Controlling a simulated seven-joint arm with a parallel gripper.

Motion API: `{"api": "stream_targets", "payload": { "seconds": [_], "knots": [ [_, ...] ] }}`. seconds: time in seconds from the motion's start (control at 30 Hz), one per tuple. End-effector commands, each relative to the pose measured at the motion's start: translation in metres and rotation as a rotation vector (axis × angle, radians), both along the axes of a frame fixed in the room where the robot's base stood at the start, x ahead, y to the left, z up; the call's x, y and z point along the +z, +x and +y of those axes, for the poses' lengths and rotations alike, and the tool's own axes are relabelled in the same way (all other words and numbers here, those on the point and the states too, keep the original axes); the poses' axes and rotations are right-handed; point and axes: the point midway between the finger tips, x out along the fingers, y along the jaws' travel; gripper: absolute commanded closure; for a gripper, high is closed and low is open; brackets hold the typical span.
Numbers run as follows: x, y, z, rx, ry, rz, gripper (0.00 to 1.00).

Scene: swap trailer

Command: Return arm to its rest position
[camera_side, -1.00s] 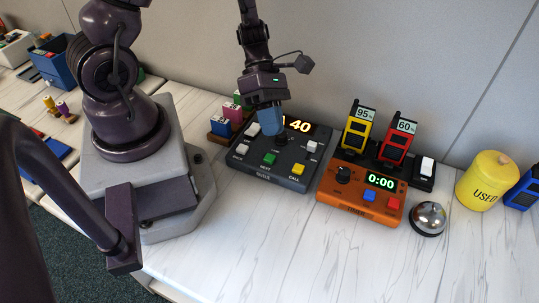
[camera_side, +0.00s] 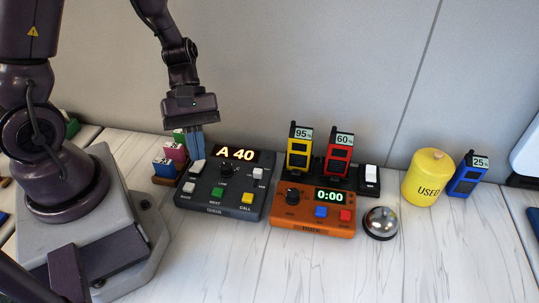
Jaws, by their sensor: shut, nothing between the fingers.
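My gripper (camera_side: 199,156) hangs pointing down in the side view, its blue fingers shut and empty. It is over or just behind the upper left corner of the dark queue console (camera_side: 212,208), whose display reads "A 40". I cannot tell whether the fingertips touch the console or a white key there. My arm comes down from the upper left, with its grey base on the left.
An orange timer (camera_side: 312,229) reads 0:00, with yellow (camera_side: 300,152) and red (camera_side: 340,157) devices docked behind it. A bell (camera_side: 381,222), a yellow "USED" canister (camera_side: 427,178) and a blue device (camera_side: 467,176) stand right. Coloured blocks (camera_side: 175,152) are beside my gripper. The front table is clear.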

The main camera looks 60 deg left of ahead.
Motion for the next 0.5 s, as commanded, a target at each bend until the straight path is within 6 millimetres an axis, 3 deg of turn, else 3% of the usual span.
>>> {"api": "stream_targets", "payload": {
  "seconds": [0.3, 0.5],
  "knots": [
    [0.077, -0.002, 0.016, -0.734, 0.218, -0.481, 1.00],
    [0.134, -0.006, 0.022, -1.132, 0.440, -0.729, 1.00]
  ]
}}
